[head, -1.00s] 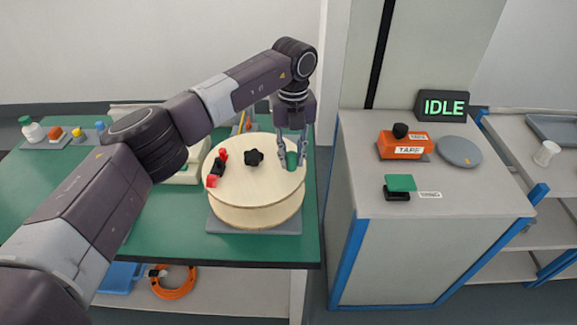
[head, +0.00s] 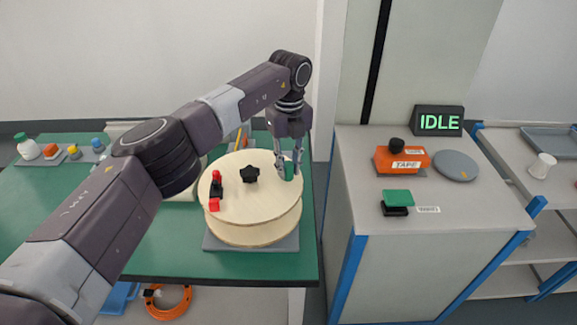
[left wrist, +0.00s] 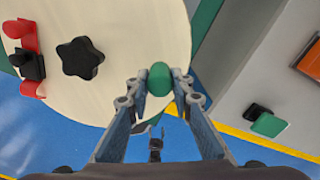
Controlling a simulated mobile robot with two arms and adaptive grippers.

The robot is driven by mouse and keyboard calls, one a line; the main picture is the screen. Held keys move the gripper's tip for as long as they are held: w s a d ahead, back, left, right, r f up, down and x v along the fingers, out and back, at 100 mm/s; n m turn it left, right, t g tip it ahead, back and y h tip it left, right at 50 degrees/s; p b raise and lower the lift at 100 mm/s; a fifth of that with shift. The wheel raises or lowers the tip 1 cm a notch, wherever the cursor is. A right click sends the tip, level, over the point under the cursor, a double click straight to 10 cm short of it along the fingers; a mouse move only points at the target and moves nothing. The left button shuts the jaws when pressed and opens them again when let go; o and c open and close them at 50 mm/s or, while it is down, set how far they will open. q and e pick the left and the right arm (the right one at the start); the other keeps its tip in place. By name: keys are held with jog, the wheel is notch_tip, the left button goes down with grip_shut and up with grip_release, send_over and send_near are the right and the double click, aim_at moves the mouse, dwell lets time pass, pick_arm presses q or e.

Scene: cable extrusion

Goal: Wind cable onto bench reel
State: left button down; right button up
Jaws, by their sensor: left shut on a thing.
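The bench reel (head: 250,213) is a pale wooden drum on a grey base plate (head: 253,242) on the green bench. A black star knob (head: 250,174) sits at its centre, and a red and black clamp (head: 216,190) near its left rim. A green handle knob (left wrist: 160,78) stands near the right rim. My left gripper (left wrist: 160,82) points down and is shut on this green knob, with a finger on each side; it also shows in the head view (head: 289,172). No cable is visible on the reel's top. My right gripper is not in view.
An orange cable coil (head: 168,302) lies below the bench. The grey cabinet at right carries an orange tape dispenser (head: 402,161), a grey disc (head: 455,166), a green-topped block (head: 397,202) and a sign reading IDLE (head: 439,121). Small bottles (head: 28,149) stand at the far left.

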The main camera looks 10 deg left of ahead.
pick_arm(q)
jog(key=c, duration=1.7)
grip_release()
notch_tip(320, 180, up, 12)
jog(key=shift+d+r, duration=0.1)
